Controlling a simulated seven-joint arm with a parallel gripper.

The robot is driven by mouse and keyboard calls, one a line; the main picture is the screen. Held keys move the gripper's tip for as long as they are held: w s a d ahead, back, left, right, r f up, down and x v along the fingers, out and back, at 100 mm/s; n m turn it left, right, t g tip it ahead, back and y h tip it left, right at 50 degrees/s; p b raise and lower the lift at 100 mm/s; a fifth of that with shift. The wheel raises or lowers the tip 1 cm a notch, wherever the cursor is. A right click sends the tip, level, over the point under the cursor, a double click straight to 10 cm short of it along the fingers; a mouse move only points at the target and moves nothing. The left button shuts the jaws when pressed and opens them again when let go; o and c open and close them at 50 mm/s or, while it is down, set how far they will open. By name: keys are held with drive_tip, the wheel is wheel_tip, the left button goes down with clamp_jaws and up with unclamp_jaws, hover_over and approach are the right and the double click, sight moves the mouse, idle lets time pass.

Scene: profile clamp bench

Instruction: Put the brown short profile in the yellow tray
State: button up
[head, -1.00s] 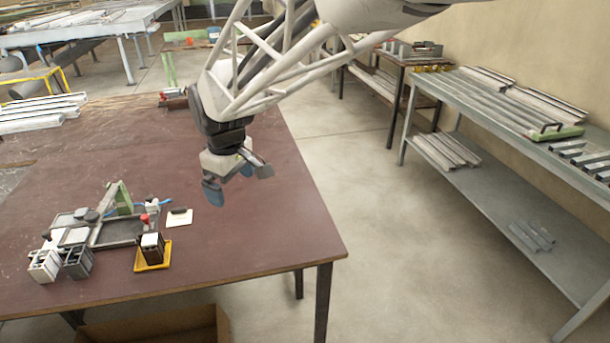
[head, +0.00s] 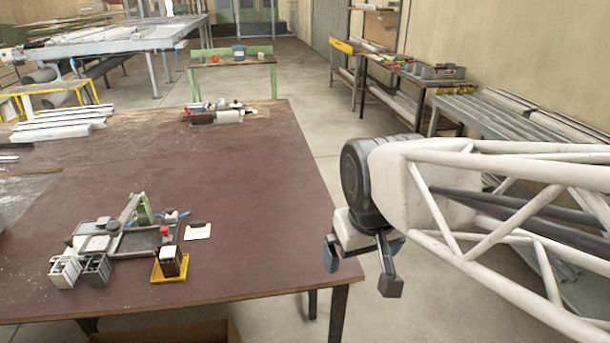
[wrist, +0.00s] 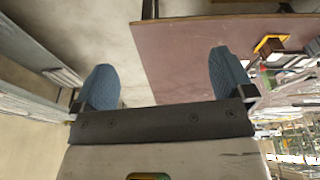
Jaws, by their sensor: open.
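The brown short profile (head: 170,263) stands upright in the yellow tray (head: 168,279) near the front of the red-brown table. The tray also shows at the right of the wrist view (wrist: 261,44), with the dark profile (wrist: 272,46) in it. My gripper (head: 361,268) is open and empty, off the table's right edge and well to the right of the tray. In the wrist view nothing is between its blue fingertips (wrist: 163,85).
Left of the tray stand a white profile (head: 64,272) and a grey profile (head: 96,270). Behind them is a clamp fixture (head: 125,240) with a red knob. A white card (head: 198,231) lies beside it. The table's right half is clear.

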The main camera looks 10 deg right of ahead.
drive_tip(key=s, duration=0.1)
drive_tip(key=s+d+m, duration=0.1)
drive_tip(key=s+f, duration=0.1)
drive_tip(key=shift+s+d, duration=0.2)
drive_tip(key=shift+d, duration=0.1)
